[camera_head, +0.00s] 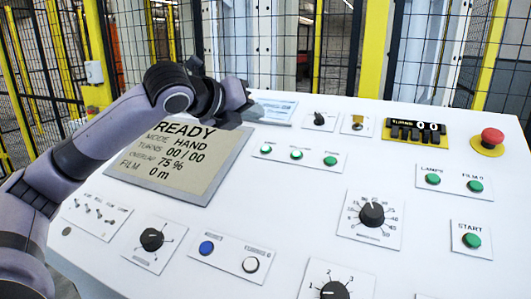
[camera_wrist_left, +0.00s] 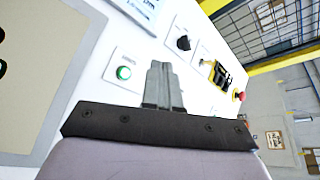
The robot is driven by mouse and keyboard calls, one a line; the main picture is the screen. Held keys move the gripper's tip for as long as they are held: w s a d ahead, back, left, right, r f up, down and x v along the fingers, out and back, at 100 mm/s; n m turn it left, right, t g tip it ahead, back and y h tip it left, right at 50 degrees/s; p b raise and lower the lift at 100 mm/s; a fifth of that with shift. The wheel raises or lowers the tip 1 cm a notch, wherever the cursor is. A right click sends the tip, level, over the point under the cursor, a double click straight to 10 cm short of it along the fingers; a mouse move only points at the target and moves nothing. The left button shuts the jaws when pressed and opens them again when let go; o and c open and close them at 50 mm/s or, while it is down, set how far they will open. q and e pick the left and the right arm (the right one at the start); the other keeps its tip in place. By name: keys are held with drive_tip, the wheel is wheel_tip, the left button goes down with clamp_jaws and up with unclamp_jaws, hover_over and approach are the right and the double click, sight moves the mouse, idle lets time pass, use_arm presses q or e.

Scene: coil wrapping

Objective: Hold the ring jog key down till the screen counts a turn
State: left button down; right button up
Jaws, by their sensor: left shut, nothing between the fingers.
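The screen (camera_head: 190,180) reads READY, mode HAND, turns 00/00, overlap 75 %, film 0 m. My left gripper (camera_head: 246,93) is above the top right of the screen, shut and empty. In the left wrist view its closed fingers (camera_wrist_left: 163,82) point across the panel, beside a green button (camera_wrist_left: 124,73). I cannot read which key is the ring jog. A blue button (camera_head: 206,247) and a white button (camera_head: 250,264) sit below the screen, with labels too small to read. My right gripper is not in view.
A yellow turns counter (camera_head: 416,141) reads 00, beside a red emergency stop (camera_head: 492,136). A black switch (camera_head: 320,117), a dial (camera_head: 372,214) and a green START button (camera_head: 472,240) stand on the white panel (camera_head: 300,200). Mesh fencing rises behind.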

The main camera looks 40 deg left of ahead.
sight(266, 149)
use_arm(q)
drive_tip(key=f+b, duration=0.1)
drive_tip(key=w+f, duration=0.1)
drive_tip(key=f+b, duration=0.1)
drive_tip(key=f, duration=0.1)
drive_tip(key=shift+w+a+b, duration=0.2)
drive_tip(key=shift+w+b, duration=0.1)
drive_tip(key=shift+w+a+f, duration=0.1)
drive_tip(key=shift+w+f, duration=0.2)
drive_tip(key=shift+f, duration=0.25)
drive_tip(key=shift+w+a+f, duration=0.1)
drive_tip(key=shift+w+f, duration=0.15)
drive_tip(key=shift+f, duration=0.3)
idle(0.9)
drive_tip(key=shift+w+a+f, duration=0.1)
drive_tip(key=shift+w+f, duration=0.05)
drive_tip(key=shift+f, duration=0.25)
